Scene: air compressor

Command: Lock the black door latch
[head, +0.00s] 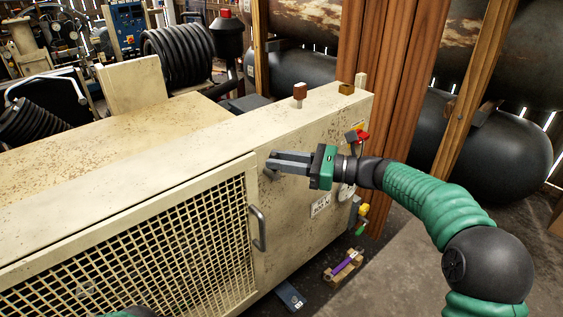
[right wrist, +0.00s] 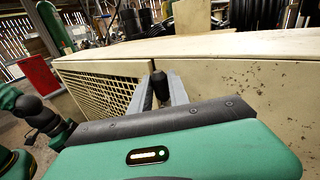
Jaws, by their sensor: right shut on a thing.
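The black door latch (right wrist: 160,82) is a dark knob on the cream compressor housing, by the edge of the mesh door (head: 150,250). My right gripper (head: 273,163) reaches in from the right, and its fingers lie around the latch. In the right wrist view the gripper (right wrist: 162,92) is shut on the latch, one finger on each side. In the head view the fingers mostly hide the latch. The mesh door appears closed, with a grey handle (head: 258,228) below the latch. My left gripper is not in view; only a bit of my left arm shows at the bottom edge.
A red switch (head: 361,135) and a label plate (head: 320,206) are on the housing near my right gripper. A small wooden tray (head: 343,266) with a purple item lies on the floor. Wooden posts (head: 390,110) and dark tanks (head: 500,145) stand behind.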

